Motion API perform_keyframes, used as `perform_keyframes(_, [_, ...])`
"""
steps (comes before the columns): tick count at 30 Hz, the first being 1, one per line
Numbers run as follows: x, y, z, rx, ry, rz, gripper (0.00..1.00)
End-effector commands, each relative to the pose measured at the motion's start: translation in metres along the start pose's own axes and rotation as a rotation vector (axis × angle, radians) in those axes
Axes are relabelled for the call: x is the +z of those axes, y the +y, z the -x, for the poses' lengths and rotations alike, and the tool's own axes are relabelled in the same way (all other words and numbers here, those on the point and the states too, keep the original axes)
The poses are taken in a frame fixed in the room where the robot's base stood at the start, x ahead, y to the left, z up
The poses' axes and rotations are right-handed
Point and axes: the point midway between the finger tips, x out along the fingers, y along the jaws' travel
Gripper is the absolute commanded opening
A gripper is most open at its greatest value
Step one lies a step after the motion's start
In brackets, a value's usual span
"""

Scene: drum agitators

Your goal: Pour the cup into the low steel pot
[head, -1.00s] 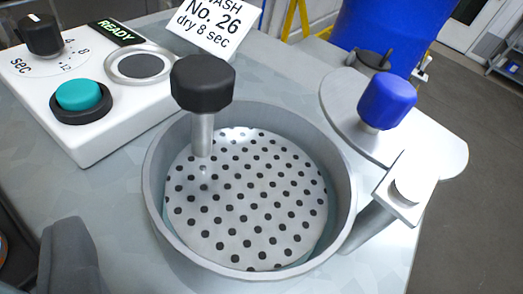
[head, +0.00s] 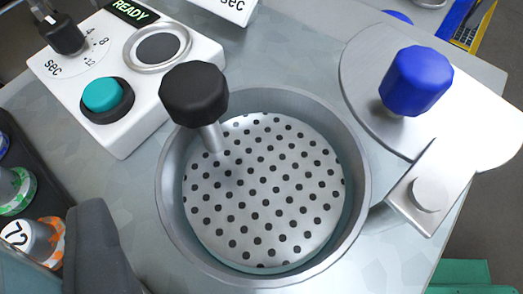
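The low steel pot (head: 364,205) is a round grey vessel standing on the bench. A perforated steel disc (head: 270,205) lies inside it, with a short post and a black knob (head: 194,94) above its left part. The pot's lid (head: 368,102), with a blue knob (head: 416,80), is swung aside to the right, so the pot is open. A dark grey part that looks like one finger of my gripper (head: 98,245) shows at the lower left, left of the pot. The other finger is not seen. No cup is clearly seen in my gripper.
A white control box (head: 130,135) with a teal button (head: 103,94), a dial (head: 62,35) and a READY display stands at the upper left. Numbered containers with orange (head: 50,240) and green (head: 20,190) bands sit in a dark rack at the left edge. A bracket (head: 432,190) holds the lid.

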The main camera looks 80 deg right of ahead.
Motion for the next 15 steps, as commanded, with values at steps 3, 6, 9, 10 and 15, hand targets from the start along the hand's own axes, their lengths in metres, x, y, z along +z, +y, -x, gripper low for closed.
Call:
perform_keyframes(3, [-0.002,0.0008,0.0004,-0.006,-0.005,-0.012,0.21])
perform_keyframes(6, [-0.0037,0.0011,0.0011,-0.011,-0.009,-0.026,0.21])
perform_keyframes(9, [-0.003,0.0024,0.0004,-0.016,-0.013,-0.037,0.21])
perform_keyframes(10, [-0.0028,0.0027,0.0002,-0.017,-0.015,-0.04,0.21])
perform_keyframes(15, [-0.0063,0.0032,0.0013,-0.026,-0.021,-0.062,0.21])
